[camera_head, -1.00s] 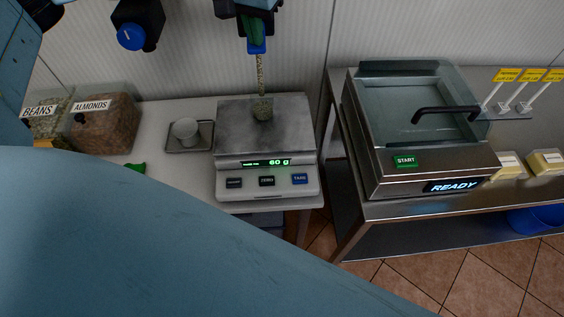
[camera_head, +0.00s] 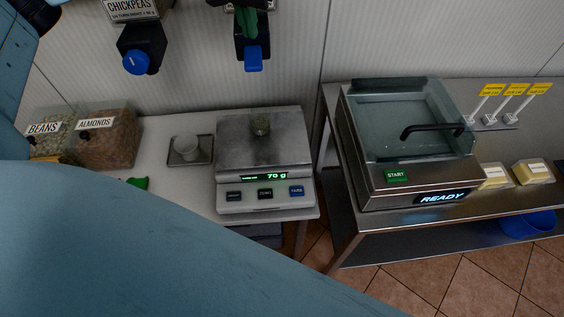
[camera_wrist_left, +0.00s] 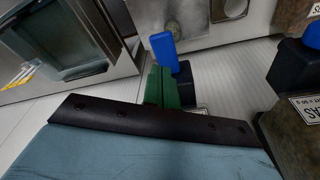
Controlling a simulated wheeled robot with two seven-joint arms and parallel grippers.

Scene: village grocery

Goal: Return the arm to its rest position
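My left gripper (camera_head: 247,21) shows as green fingers at the top of the head view, in front of the dispenser and just above its blue knob (camera_head: 253,60). In the left wrist view the green fingers (camera_wrist_left: 162,87) lie close together, with nothing seen between them, near the same blue knob (camera_wrist_left: 164,50). Whether they touch it I cannot tell. My blue arm fills the lower left of the head view; its path to the gripper runs out of frame.
A chickpeas dispenser (camera_head: 142,50) hangs left of the gripper. Bins of beans (camera_head: 50,132) and almonds (camera_head: 109,140) stand left. A machine (camera_head: 410,150) reading READY stands right.

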